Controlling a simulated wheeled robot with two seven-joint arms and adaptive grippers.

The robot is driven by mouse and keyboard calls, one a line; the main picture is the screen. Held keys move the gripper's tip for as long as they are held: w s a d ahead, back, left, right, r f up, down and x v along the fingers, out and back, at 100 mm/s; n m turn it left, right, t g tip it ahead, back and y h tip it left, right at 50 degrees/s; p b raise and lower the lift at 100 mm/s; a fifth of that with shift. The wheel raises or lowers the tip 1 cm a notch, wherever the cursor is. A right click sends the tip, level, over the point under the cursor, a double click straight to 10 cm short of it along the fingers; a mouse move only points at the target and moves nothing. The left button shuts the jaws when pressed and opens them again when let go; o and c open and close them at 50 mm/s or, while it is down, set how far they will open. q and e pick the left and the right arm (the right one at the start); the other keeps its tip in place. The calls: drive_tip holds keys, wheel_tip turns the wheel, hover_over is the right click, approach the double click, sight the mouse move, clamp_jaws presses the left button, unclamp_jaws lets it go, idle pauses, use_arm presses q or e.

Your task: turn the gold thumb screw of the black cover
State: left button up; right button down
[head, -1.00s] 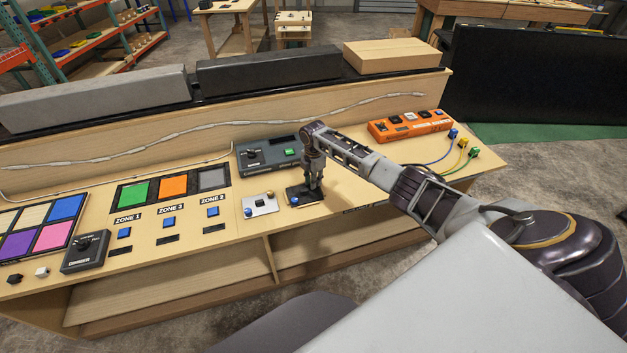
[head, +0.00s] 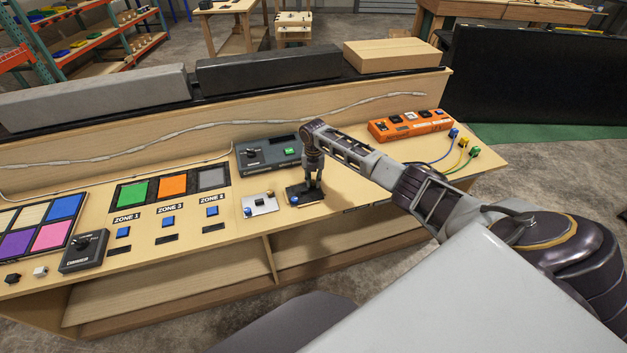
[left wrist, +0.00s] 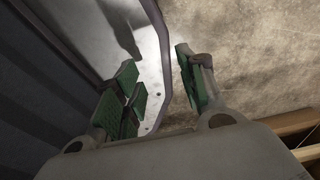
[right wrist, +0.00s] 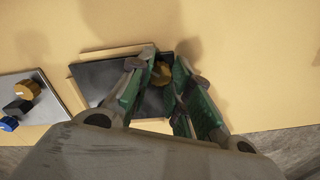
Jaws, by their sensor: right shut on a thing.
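The black cover (head: 318,194) is a dark plate lying on the wooden console top, right of a silver plate (head: 262,206). In the right wrist view the cover (right wrist: 100,76) lies under my right fingers. The gold thumb screw (right wrist: 161,73) stands at its right part, between the green finger pads. My right gripper (head: 314,186) points down over the cover; in its wrist view the gripper (right wrist: 163,68) is shut on the screw. The head view hides the screw behind the fingers. My left gripper (left wrist: 158,68) is open and empty, away from the console.
A blue knob (head: 294,199) sits at the cover's left. A dark box with a green button (head: 290,152) stands behind it. An orange box (head: 408,126) with coloured cables is at the right. Blue zone buttons (head: 168,220) lie left.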

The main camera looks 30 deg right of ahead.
sight(314, 181)
drive_tip(key=shift+s+f+n, duration=0.25)
drive_tip(key=shift+f+n, duration=0.1)
drive_tip(key=shift+n, duration=0.25)
drive_tip(key=shift+a, duration=0.1)
drive_tip(key=c, duration=1.5)
unclamp_jaws()
drive_tip(key=shift+w, duration=0.1)
drive_tip(key=shift+r, duration=0.1)
drive_tip(key=shift+w+r, duration=0.1)
drive_tip(key=shift+w, duration=0.05)
drive_tip(key=shift+r, duration=0.4)
wheel_tip(314, 181, up, 11)
